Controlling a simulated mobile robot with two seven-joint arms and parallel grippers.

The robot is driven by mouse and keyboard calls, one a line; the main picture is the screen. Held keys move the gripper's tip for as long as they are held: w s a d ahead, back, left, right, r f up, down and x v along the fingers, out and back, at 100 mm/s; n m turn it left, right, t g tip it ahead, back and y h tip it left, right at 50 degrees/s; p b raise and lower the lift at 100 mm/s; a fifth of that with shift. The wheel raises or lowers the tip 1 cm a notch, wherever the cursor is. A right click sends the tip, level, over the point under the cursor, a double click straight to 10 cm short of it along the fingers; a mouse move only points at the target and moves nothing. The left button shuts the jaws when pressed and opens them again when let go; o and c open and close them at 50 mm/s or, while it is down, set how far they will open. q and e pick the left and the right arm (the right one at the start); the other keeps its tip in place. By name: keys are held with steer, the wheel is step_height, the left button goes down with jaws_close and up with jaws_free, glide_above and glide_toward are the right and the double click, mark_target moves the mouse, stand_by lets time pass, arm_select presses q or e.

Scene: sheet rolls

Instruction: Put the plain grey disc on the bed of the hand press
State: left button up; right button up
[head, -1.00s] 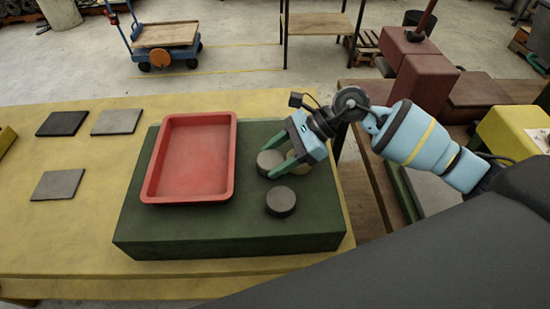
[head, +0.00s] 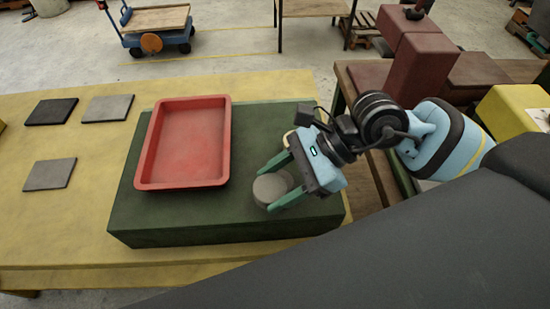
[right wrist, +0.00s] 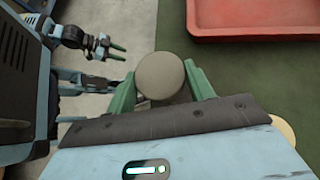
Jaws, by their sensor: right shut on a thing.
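My right gripper (head: 284,184) is shut on a plain grey disc (head: 270,188), which it holds above the dark green block. In the right wrist view the disc (right wrist: 160,76) sits between the green fingers (right wrist: 160,88). A tan disc (head: 290,138) is partly hidden behind the gripper. The darker disc seen earlier is hidden, or nearly so, behind the held one. A dark red machine with a lever, seemingly the hand press (head: 418,70), stands at the back right, away from the gripper. My left gripper (right wrist: 118,52) shows in the right wrist view, open and empty.
A red tray (head: 140,165) lies on the green block (head: 150,222), left of the gripper. Several flat square plates (head: 50,174) lie on the yellow table (head: 30,225). A yellow block (head: 512,108) stands at the right. A blue cart (head: 158,28) is on the floor behind.

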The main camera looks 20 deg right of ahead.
arm_select(q)
steer(key=shift+f, duration=0.1)
arm_select(e)
steer(key=shift+s+a+r, duration=0.1)
steer(key=shift+s+a, duration=0.15)
steer(key=shift+s, duration=0.45)
steer(key=shift+s+a+r, duration=0.1)
steer(key=shift+s+a, duration=0.1)
steer(key=shift+s, duration=0.5)
